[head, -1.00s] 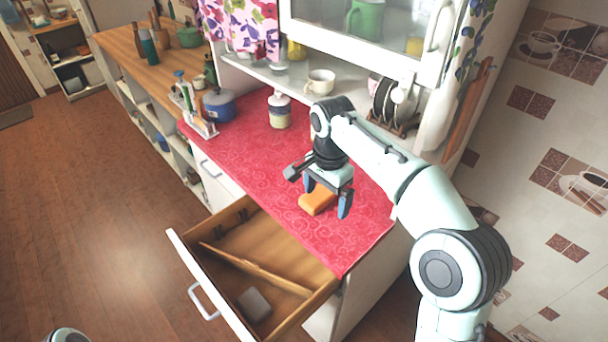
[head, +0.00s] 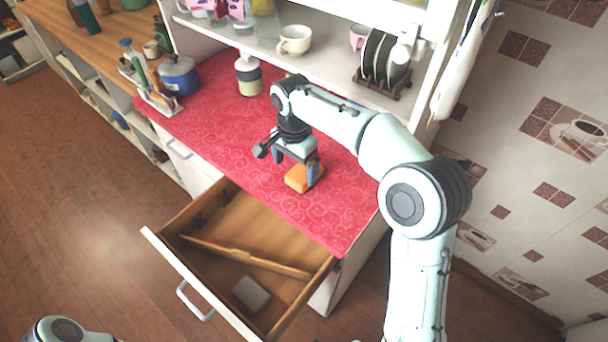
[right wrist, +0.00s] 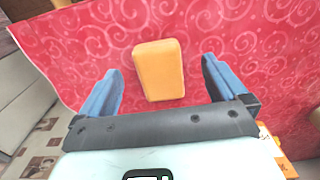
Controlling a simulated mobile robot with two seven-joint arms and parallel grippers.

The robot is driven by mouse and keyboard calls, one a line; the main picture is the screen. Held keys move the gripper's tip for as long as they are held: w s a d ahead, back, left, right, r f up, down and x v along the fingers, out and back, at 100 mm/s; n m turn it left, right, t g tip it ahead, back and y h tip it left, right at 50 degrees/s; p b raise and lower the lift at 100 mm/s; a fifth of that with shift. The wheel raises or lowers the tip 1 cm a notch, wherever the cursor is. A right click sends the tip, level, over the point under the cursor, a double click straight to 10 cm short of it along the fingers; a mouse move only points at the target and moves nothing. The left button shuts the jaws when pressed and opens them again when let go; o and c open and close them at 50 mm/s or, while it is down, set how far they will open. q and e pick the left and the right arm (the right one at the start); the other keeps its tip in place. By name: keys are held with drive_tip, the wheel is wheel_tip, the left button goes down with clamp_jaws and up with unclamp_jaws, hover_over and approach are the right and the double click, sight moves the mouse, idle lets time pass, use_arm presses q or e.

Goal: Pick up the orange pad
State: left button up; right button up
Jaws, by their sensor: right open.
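The orange pad (head: 300,178) lies on the red patterned counter, near its front edge. In the right wrist view the pad (right wrist: 159,70) shows whole, between and a little beyond the two blue fingertips. My right gripper (head: 297,168) is open and empty, low over the pad. In the right wrist view its fingers (right wrist: 162,78) stand apart on either side, with red cloth visible between each finger and the pad. The gripper partly covers the pad in the head view. My left gripper is out of view.
An open drawer (head: 163,243) below the counter holds a wooden divider and a grey block (head: 250,294). A blue pot (head: 179,77), a jar (head: 248,76) and a dish rack (head: 383,82) stand farther back. The counter (head: 225,140) left of the pad is clear.

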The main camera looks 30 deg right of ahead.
sight(297, 177)
drive_tip(key=f, duration=0.5)
drive_tip(key=shift+s+d+b, duration=0.1)
drive_tip(key=shift+s+b, duration=0.1)
drive_tip(key=shift+b, duration=0.1)
drive_tip(key=c, duration=1)
drive_tip(key=shift+c, duration=0.2)
drive_tip(key=shift+r, duration=0.15)
